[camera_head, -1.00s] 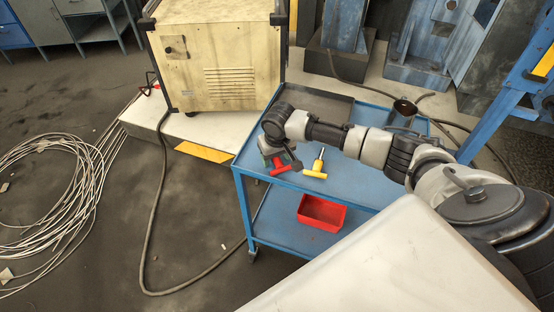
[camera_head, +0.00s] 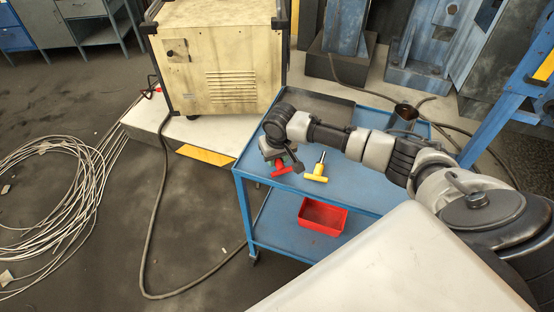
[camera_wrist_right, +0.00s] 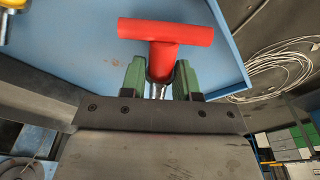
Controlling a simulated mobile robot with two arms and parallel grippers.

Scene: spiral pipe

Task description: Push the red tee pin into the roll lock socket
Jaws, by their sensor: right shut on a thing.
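The red tee pin (camera_head: 280,171) is at the near left part of the blue cart's top. My right gripper (camera_head: 279,158) is shut on it. In the right wrist view the pin's red crossbar (camera_wrist_right: 166,32) sticks out beyond the two green fingers (camera_wrist_right: 160,82). They clasp its stem, and a metal shaft shows between them. In the head view the gripper hides part of the pin, so I cannot tell whether it touches the cart. I cannot pick out the roll lock socket with certainty. My left gripper is not in view.
A yellow tee pin (camera_head: 315,173) is on the cart's top (camera_head: 350,185), right of the red one. A dark tray (camera_head: 325,104) and a dark cup (camera_head: 405,113) are farther back. A red bin (camera_head: 323,216) sits on the lower shelf. A cream cabinet (camera_head: 220,60) stands behind, left.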

